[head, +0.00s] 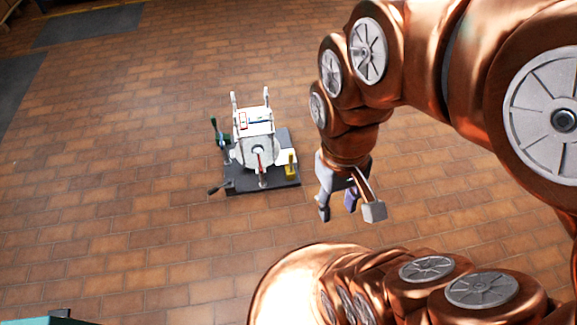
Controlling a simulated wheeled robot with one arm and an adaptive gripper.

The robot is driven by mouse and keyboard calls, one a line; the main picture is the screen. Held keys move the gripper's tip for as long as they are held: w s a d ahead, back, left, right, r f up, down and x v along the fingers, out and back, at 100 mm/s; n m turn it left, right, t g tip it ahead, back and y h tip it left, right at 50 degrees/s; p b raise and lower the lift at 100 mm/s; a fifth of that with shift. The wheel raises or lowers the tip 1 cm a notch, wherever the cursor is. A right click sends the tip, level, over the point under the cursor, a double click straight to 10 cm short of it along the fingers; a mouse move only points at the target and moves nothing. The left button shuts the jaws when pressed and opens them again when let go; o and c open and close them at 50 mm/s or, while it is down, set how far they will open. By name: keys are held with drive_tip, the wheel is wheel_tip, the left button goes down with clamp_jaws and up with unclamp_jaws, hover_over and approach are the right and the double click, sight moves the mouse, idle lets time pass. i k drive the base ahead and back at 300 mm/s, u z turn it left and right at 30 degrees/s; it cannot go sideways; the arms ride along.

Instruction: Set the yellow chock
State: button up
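The small yellow chock (291,166) stands on the right part of a dark base plate (240,187), beside a white mast fixture (254,122). The fixture has two upright prongs, a round grey flange (258,150) and a red-and-white lever at its front. My gripper (337,207) hangs to the right of the plate and lower in the picture, apart from the chock. Its two fingers point down and are spread, with nothing seen between them. How high it is above the floor cannot be told.
A dark handle (217,189) sticks out at the plate's front left, and a green-and-black part (217,132) stands at its left side. Brick floor (130,150) around the plate is clear. Dark mats (88,24) lie at the far left. A teal-topped object (60,317) shows at the bottom left.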

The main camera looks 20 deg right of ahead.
sight(290, 172)
drive_tip(key=z, duration=0.05)
drive_tip(key=k, duration=0.45)
drive_tip(key=u, duration=0.6)
drive_tip(key=i, duration=1.45)
drive_tip(key=z, duration=0.25)
